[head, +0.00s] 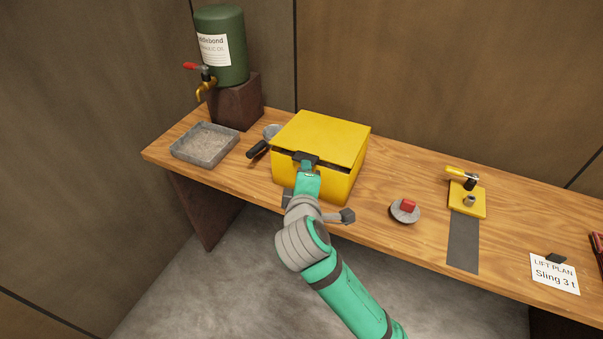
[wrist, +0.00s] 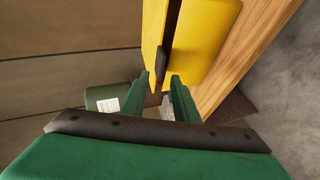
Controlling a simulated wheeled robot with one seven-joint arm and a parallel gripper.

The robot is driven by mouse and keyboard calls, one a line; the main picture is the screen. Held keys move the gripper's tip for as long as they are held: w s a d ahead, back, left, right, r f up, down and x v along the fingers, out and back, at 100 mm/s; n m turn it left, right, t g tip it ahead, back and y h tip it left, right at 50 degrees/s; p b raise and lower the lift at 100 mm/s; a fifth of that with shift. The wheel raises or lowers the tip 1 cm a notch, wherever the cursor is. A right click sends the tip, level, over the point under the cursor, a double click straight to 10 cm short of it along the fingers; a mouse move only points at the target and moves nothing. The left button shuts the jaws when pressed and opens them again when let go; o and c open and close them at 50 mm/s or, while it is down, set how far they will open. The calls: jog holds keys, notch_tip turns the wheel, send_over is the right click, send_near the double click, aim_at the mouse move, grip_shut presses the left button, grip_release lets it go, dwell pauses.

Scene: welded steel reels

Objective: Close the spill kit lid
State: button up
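The yellow spill kit box (head: 341,187) stands on the wooden bench with its yellow lid (head: 322,135) lying over the top. A thin dark gap shows below the lid's front edge, so the lid looks nearly down but not flush. The lid (wrist: 153,28) and box body (wrist: 208,35) also show in the wrist view, with a dark gap and a black latch (wrist: 166,49) between them. My gripper (head: 307,164) is at the middle of the lid's front edge. In the wrist view my gripper (wrist: 161,77) has its fingers apart, with the latch just beyond the tips. Contact cannot be told.
A grey tray (head: 205,145), a black-handled tool (head: 257,149) and a green drum (head: 221,50) on a block are left of the box. A round disc with a red piece (head: 406,209) and a yellow plate with a valve (head: 467,198) are right. A lift plan card (head: 554,273) lies farther right.

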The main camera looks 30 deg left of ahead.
jog(key=shift+s+r, duration=0.25)
jog(key=shift+s, duration=0.25)
